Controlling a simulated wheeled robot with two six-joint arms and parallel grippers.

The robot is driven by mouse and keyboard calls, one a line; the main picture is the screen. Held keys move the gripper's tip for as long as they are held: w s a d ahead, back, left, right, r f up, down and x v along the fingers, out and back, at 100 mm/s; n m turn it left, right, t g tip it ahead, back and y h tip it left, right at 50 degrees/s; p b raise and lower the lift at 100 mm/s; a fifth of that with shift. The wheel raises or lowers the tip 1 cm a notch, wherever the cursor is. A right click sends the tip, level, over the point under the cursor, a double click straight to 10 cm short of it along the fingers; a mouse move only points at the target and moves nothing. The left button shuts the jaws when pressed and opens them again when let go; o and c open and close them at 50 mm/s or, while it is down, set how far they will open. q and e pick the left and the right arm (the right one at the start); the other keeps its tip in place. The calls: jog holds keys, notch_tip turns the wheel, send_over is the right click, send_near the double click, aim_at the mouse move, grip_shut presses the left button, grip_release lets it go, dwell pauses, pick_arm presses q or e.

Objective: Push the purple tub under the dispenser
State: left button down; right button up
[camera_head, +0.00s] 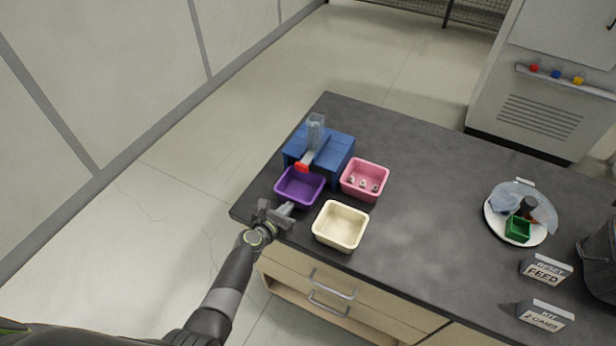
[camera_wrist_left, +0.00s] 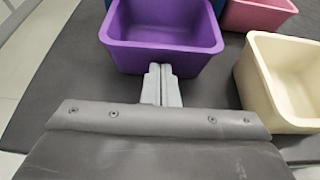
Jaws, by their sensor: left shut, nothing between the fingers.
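The purple tub (camera_head: 299,187) stands on the dark table at the near left, in front of the blue dispenser (camera_head: 333,152). The dispenser has a clear tube on top and a red-tipped chute (camera_head: 303,166) over the tub's back edge. The tub looks empty and also shows in the left wrist view (camera_wrist_left: 165,58). My left gripper (camera_head: 287,209) is shut and empty, its fingertips at the tub's near wall. In the left wrist view the fingers (camera_wrist_left: 161,84) point at that wall; I cannot tell whether they touch it. My right gripper is not in view.
A pink tub (camera_head: 376,194) holding several small pieces stands to the right of the purple one. A cream tub (camera_head: 341,225) stands close to my left gripper. The table's middle is clear.

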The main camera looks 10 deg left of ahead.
aim_at(308, 179)
pick_arm(q)
jog(key=shift+w+d+b, duration=0.2)
jog(key=shift+w+d, duration=0.1)
jog(key=shift+w, duration=0.45)
jog(key=shift+w+d+b, duration=0.2)
jog(key=shift+w+d, duration=0.1)
jog(key=shift+w, duration=0.45)
jog(key=shift+w+d+b, duration=0.2)
jog(key=shift+w+d, duration=0.1)
jog(key=shift+w, duration=0.45)
jog(key=shift+w+d+b, duration=0.35)
jog(key=shift+w+b, duration=0.1)
jog(key=shift+w, duration=0.5)
jog(key=shift+w+d+b, duration=0.3)
jog(key=shift+w+b, duration=0.15)
jog(key=shift+w, duration=0.5)
jog(key=shift+w+d+b, duration=0.35)
jog(key=shift+w+b, duration=0.1)
jog(key=shift+w, duration=0.5)
jog(key=shift+s+a+r+p, duration=0.1)
jog(key=shift+s+r+p, duration=0.15)
jog(key=shift+p, duration=0.25)
jog(key=p+v, duration=0.4)
jog(key=v, duration=0.1)
jog(key=shift+r+p, duration=0.25)
jog(key=shift+p, duration=0.05)
jog(key=shift+s+a+r+p, duration=0.1)
jog(key=shift+s+a+p, duration=0.15)
jog(key=shift+s, duration=0.3)
jog(key=shift+d, duration=0.1)
